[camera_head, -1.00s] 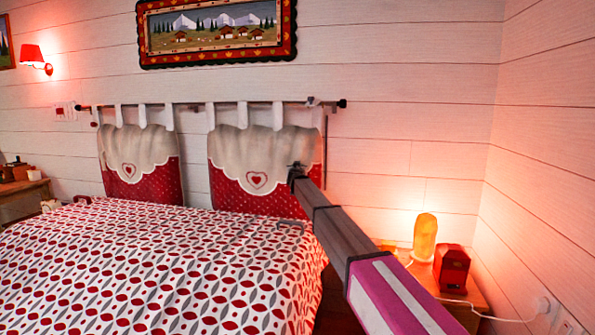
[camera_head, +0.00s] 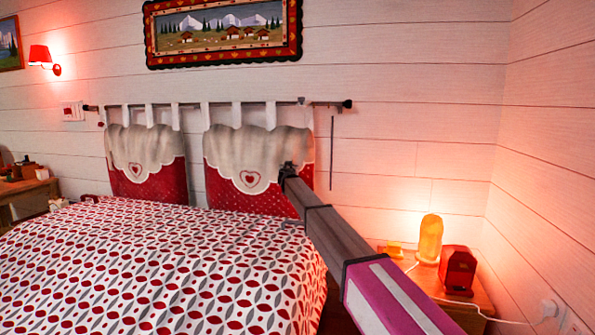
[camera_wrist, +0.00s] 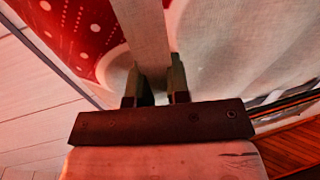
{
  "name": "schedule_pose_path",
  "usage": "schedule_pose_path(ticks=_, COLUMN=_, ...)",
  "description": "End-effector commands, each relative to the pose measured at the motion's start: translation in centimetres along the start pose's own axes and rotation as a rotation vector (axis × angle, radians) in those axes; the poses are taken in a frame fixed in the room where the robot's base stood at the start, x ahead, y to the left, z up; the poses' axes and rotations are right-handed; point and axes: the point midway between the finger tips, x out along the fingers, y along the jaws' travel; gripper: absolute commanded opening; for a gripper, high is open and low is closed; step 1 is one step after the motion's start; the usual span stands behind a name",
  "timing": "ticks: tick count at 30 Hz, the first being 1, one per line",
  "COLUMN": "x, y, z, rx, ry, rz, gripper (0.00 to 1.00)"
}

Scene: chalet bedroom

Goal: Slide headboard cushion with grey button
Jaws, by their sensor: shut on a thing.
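Two red and cream headboard cushions hang by cloth loops from a dark rod (camera_head: 335,104) in the head view. The left cushion (camera_head: 133,148) and the right cushion (camera_head: 235,148) each carry a heart; a gap of bare wall separates them. A small grey piece (camera_head: 301,100) sits at the rod above the right cushion's right corner; I cannot tell if it is the grey button. My gripper (camera_head: 288,168) is at the right cushion's right part. In the wrist view my gripper (camera_wrist: 155,66) is shut on a pale strip of the cushion (camera_wrist: 145,35), between both fingers.
The patterned bed (camera_head: 150,270) fills the front left, below the cushions. A nightstand (camera_head: 480,295) with a glowing lamp (camera_head: 430,240) and a red box (camera_head: 457,270) stands at the right. A framed picture (camera_head: 222,62) hangs above the rod.

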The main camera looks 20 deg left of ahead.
Motion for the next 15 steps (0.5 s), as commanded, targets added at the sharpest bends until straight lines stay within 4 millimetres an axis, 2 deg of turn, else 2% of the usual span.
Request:
schedule_pose_path(ticks=6, x=0.01, y=0.12, z=-0.01, rx=0.000, ry=0.000, rz=0.001, gripper=0.00)
schedule_pose_path(ticks=7, x=0.01, y=0.12, z=-0.01, rx=0.000, ry=0.000, rz=0.001, gripper=0.20)
schedule_pose_path(ticks=9, x=0.00, y=0.13, z=-0.01, rx=0.000, ry=0.000, rz=0.001, gripper=0.41)
schedule_pose_path(ticks=15, x=0.00, y=0.14, z=-0.01, rx=0.000, ry=0.000, rz=0.001, gripper=0.41)
